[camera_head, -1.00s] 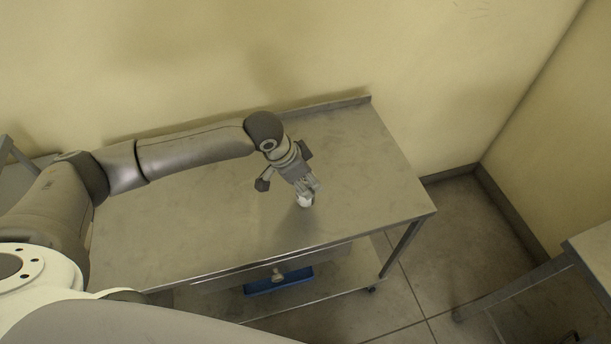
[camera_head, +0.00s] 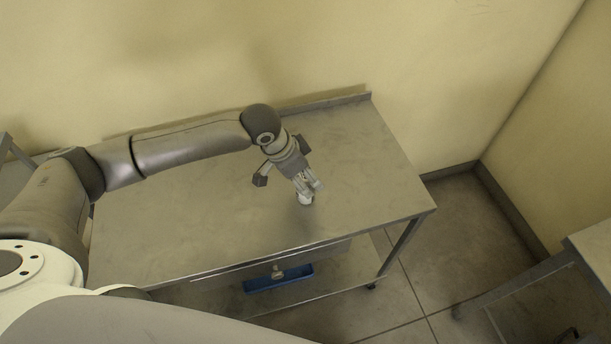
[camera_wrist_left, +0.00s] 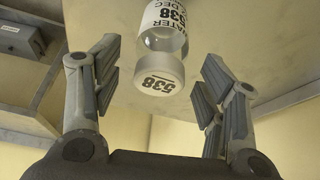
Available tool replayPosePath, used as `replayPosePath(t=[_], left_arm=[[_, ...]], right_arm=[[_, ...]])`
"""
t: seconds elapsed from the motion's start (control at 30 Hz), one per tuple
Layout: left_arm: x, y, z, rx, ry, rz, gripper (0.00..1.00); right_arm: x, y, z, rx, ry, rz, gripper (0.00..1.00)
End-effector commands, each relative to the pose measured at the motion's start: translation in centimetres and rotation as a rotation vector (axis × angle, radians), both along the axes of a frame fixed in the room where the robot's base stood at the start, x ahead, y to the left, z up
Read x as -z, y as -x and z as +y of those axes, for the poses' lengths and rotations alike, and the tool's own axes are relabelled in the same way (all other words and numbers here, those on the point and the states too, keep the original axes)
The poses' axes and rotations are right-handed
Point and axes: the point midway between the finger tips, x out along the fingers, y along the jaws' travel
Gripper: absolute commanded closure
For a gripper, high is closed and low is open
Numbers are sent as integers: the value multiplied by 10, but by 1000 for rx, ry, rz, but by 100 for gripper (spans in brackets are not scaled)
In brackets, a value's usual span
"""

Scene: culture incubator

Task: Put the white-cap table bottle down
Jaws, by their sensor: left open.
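The white-cap bottle (camera_wrist_left: 162,50) is clear with a white label reading "WATER" and "538", and its white cap is marked 538. In the left wrist view it stands between the two spread fingers of my left gripper (camera_wrist_left: 160,95), with a gap on each side. In the head view the bottle (camera_head: 305,200) shows as a small white shape at the fingertips of my left gripper (camera_head: 311,191), on the metal table (camera_head: 220,225). The gripper is open and mostly covers the bottle there. My right gripper is not in view.
The table top around the bottle is bare, with a raised back edge by the wall. A blue tray (camera_head: 280,278) with a small object lies on the lower shelf. Another table (camera_head: 590,250) stands at the right.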

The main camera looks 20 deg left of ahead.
Motion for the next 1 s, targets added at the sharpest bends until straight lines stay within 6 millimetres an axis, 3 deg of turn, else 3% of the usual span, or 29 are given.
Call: replayPosePath(t=[0.3,0.5,1.0], left_arm=[[-62,17,19,-1,0,-6,34],[-91,26,26,-1,0,-3,34],[-101,30,29,0,0,0,34]], right_arm=[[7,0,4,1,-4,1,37],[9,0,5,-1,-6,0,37],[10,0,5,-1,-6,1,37]])
